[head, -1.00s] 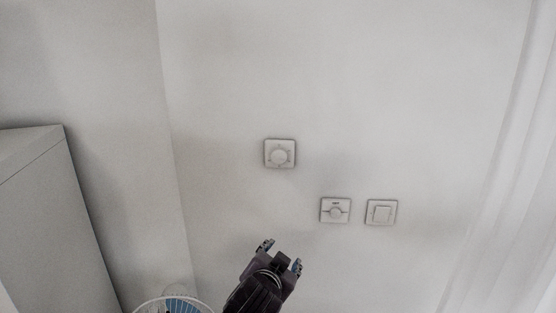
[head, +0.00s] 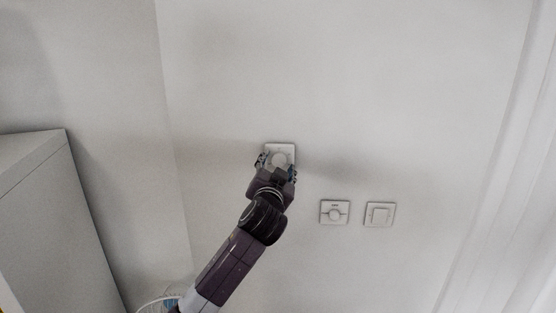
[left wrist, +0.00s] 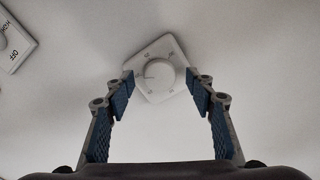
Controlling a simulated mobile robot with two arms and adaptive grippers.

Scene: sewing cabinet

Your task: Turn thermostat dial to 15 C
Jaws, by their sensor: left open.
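The thermostat is a white square plate (head: 287,147) with a round dial (head: 279,160) on the wall, in the middle of the head view. In the left wrist view the dial (left wrist: 159,74) sits at the centre of its tilted plate (left wrist: 157,51), with small marks around it too blurred to read. My left gripper (head: 277,168) is open in front of the thermostat. Its fingers (left wrist: 166,92) stand on either side of the dial, apart from it in the wrist view. The lower part of the plate is hidden by the gripper in the head view. My right gripper is not in view.
Two more wall plates are to the lower right: one with a round knob (head: 335,213) and a plain switch (head: 380,214). Part of a plate marked OFF (left wrist: 14,45) shows in the left wrist view. A grey cabinet (head: 50,220) stands at left; a pale curtain (head: 505,190) hangs at right.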

